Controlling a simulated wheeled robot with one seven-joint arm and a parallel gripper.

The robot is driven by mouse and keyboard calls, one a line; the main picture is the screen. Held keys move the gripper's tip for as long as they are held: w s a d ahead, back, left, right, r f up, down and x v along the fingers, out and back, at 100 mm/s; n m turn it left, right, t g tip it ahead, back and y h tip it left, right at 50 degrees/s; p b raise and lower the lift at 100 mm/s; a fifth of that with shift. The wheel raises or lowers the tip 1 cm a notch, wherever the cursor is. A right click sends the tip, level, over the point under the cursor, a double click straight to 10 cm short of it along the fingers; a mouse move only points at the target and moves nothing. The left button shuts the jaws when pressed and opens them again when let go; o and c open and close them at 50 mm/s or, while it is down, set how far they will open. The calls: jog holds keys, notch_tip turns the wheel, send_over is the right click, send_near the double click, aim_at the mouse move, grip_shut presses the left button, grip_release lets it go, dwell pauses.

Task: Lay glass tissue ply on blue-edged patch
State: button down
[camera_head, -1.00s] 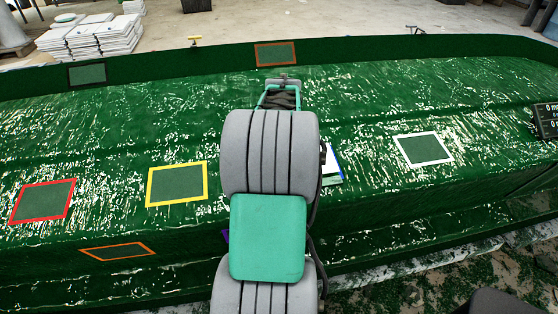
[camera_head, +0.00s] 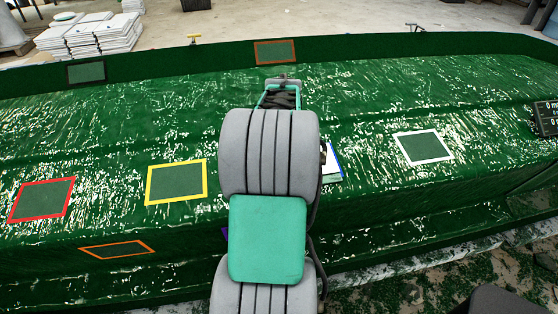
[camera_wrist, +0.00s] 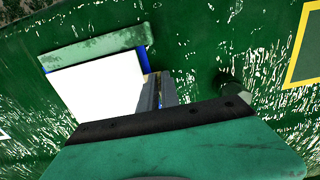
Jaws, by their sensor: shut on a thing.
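The white glass tissue ply (camera_wrist: 92,92) lies over the blue-edged patch, whose blue border (camera_wrist: 142,60) shows along the ply's right side in the wrist view. A mottled pale green bar (camera_wrist: 95,47) runs along the ply's far edge. My gripper (camera_wrist: 157,92) is shut at the ply's right side, its grey fingers partly hidden by my wrist. In the head view my arm covers the gripper and most of the ply; only a white corner (camera_head: 328,168) and blue border (camera_head: 335,158) show. I cannot tell whether the ply touches the mould.
The glossy green hull mould (camera_head: 380,105) has other framed patches: yellow (camera_head: 177,182), red (camera_head: 42,199), white (camera_head: 423,147) and orange (camera_head: 117,249). A dark round peg-like thing (camera_wrist: 228,80) stands right of my gripper. White stacks (camera_head: 90,35) are on the floor behind.

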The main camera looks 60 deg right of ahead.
jog(key=shift+f, duration=0.4)
dwell(0.4)
jog(key=c, duration=1.5)
grip_release()
jog(key=shift+o, duration=0.2)
jog(key=o, duration=0.5)
jog(key=r+p, duration=0.1)
jog(key=r, duration=0.1)
jog(key=r+p, duration=0.1)
jog(key=r, duration=0.1)
jog(key=r+p, duration=0.2)
jog(key=r, duration=0.1)
jog(key=shift+s+a, duration=0.3)
jog(key=shift+s, duration=0.05)
